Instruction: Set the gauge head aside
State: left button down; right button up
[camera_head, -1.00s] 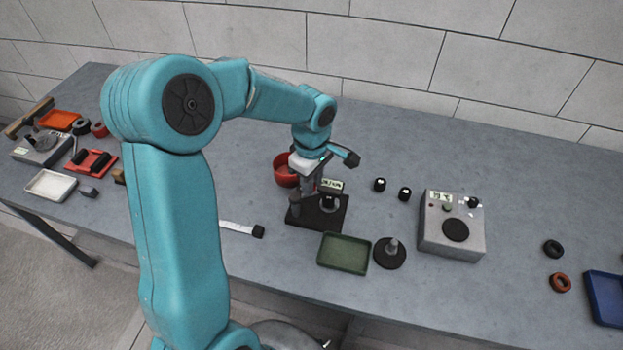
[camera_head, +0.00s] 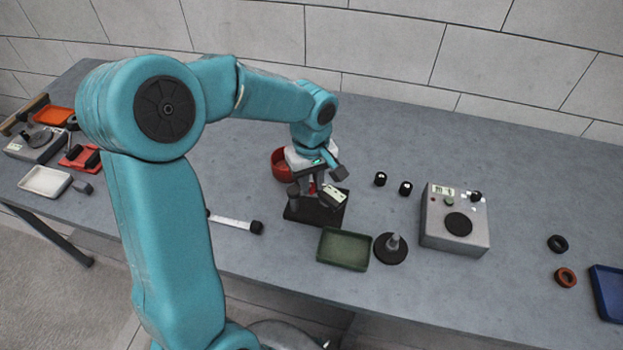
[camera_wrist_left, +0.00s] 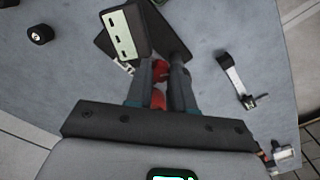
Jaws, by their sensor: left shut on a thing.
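The gauge head (camera_head: 334,196) is a small dark box with a pale label face. It sits tilted at my left gripper (camera_head: 313,188), over the dark base plate (camera_head: 301,212). In the left wrist view the gauge head (camera_wrist_left: 127,34) shows just beyond the fingertips, with the base plate (camera_wrist_left: 172,36) behind it. My left gripper (camera_wrist_left: 162,85) is shut, with red parts showing between and beside its fingers. The exact grip point and whether the head is clear of its stand are hard to tell. My right gripper is not in view.
A green tray (camera_head: 343,250) and a dark round stand with a peg (camera_head: 391,249) lie in front. A red bowl (camera_head: 281,164) is behind my gripper. Two black knobs (camera_head: 380,179) and a grey device (camera_head: 454,219) stand to the right. A strap-like strip (camera_head: 234,222) lies left.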

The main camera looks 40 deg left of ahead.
pick_arm(q)
jog(key=shift+s+d+r+m+b, duration=0.1)
jog(key=shift+s+m+b, duration=0.3)
jog(key=shift+m, duration=1.25)
jog(key=shift+s+m+b, duration=0.1)
jog(key=shift+s+m, duration=0.55)
jog(key=shift+m, duration=1.05)
jog(key=shift+s+d+r+m+b, duration=0.15)
jog(key=shift+s+m, duration=0.4)
jog(key=shift+m, duration=1.1)
jog(key=shift+a+f, duration=0.1)
jog(key=shift+a, duration=0.05)
jog(key=c, duration=1)
grip_release()
jog(key=shift+s, duration=0.1)
notch_tip(320, 180, up, 16)
jog(key=shift+r+p, duration=0.15)
jog(key=shift+p, duration=0.55)
